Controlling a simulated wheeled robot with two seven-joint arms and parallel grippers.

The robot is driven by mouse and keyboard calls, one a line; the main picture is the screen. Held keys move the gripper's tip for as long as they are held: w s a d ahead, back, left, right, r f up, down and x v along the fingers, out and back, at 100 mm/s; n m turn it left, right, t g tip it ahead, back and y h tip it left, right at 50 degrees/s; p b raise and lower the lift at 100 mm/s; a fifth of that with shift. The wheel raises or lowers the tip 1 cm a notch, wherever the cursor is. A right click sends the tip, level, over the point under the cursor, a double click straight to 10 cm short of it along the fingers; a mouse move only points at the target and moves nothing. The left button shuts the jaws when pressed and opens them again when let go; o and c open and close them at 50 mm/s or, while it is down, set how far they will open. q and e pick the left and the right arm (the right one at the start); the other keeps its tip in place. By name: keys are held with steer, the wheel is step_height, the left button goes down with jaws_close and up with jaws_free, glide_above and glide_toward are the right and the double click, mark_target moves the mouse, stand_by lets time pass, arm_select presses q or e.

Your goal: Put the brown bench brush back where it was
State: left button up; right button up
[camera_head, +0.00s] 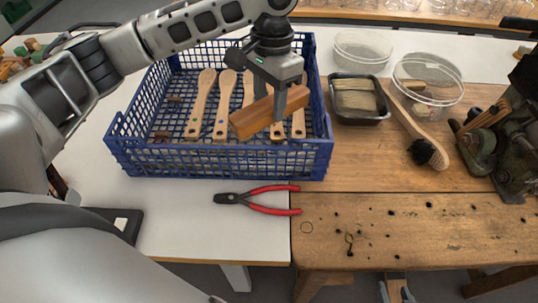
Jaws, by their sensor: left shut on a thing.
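The brown bench brush (245,122) looks like a reddish-brown wooden block; no bristles show on it from here. My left gripper (279,112) is shut on it and holds it tilted over the front right part of the blue crate (230,165). The gripper's fingers hide its middle, and I cannot tell whether it touches the wooden handles below. My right gripper (397,291) shows only in small part at the bottom edge, below the bench front; its jaw state is unclear.
Several pale wooden brush handles (202,105) lie in the crate. Red-handled pliers (262,198) lie in front. Right of the crate are a black tray (358,98), clear round tubs (428,80), a long-handled black-bristled brush (424,151) and a dark machine (490,145).

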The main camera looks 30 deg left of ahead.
arm_select(q)
steer(key=m, duration=0.1)
steer(key=w+a+m, duration=0.1)
steer(key=w+m, duration=0.1)
steer(key=shift+a+f+g, duration=0.25)
steer(key=shift+f+g, duration=0.05)
step_height(320, 180, down, 7)
steer(key=m, duration=0.1)
steer(key=shift+w+a+m+b, duration=0.3)
steer(key=shift+w+a+b, duration=0.05)
steer(key=shift+w, duration=0.05)
arm_select(e)
steer(key=shift+a+f, duration=0.15)
steer(key=shift+f, duration=0.05)
arm_select(q)
step_height(320, 180, down, 9)
steer(key=shift+r+p, duration=0.15)
steer(key=shift+p, duration=0.2)
steer(key=shift+f, duration=0.4)
arm_select(e)
steer(key=shift+s+r, duration=0.1)
steer(key=shift+r, duration=0.1)
arm_select(q)
steer(key=o, duration=0.9)
steer(key=shift+f, duration=0.15)
arm_select(e)
steer(key=shift+f, duration=0.1)
